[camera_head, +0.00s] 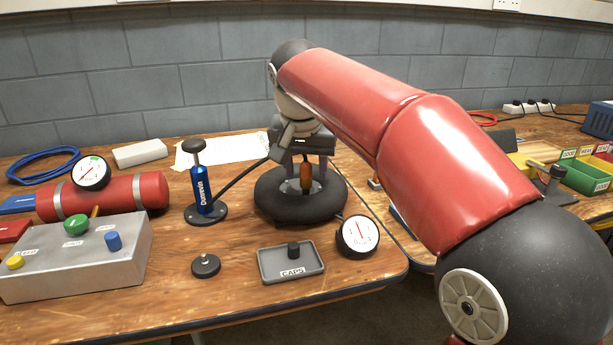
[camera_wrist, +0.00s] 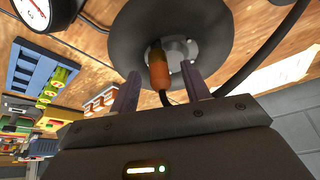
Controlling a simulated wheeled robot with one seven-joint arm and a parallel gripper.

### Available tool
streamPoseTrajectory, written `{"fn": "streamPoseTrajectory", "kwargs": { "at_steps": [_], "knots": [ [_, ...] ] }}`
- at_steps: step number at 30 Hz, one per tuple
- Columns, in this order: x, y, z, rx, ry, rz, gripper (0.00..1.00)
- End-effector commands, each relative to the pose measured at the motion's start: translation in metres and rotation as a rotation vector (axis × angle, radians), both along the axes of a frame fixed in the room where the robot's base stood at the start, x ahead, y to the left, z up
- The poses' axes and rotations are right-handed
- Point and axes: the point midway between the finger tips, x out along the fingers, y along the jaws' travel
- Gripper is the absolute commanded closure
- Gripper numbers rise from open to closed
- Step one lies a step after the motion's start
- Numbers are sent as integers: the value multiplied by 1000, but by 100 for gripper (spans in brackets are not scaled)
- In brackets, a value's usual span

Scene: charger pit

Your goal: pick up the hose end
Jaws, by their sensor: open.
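The hose end (camera_head: 306,179) is a small orange-brown piece standing over the hub of a black tyre (camera_head: 268,203) on the wooden bench. It also shows in the wrist view (camera_wrist: 159,73), with a thin dark hose at its near end. My gripper (camera_head: 304,168) is above the tyre, pointing down, with its fingers apart. In the wrist view, the fingers of my gripper (camera_wrist: 161,82) stand on either side of the hose end, with gaps visible. A blue hand pump (camera_head: 202,190) stands left of the tyre, and a black hose rises from it toward my gripper.
A gauge (camera_head: 357,236) touches or nearly touches the tyre's front right. A grey caps tray (camera_head: 291,264) and a black knob-like cap (camera_head: 206,265) lie in front. A grey button box (camera_head: 75,255) and red cylinder (camera_head: 120,195) fill the left.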

Motion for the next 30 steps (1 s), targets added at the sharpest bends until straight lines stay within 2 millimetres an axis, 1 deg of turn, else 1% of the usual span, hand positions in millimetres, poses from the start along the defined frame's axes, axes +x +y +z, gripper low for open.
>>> {"fn": "streamPoseTrajectory", "kwargs": {
  "at_steps": [1,3,9,20,30],
  "knots": [
    [1,0,-4,0,0,0,53],
    [3,-1,-6,0,-1,0,53],
    [3,0,-6,1,-1,0,53],
    [3,0,-6,1,-1,0,100],
    [3,-1,-4,1,-1,0,100]
  ]
}}
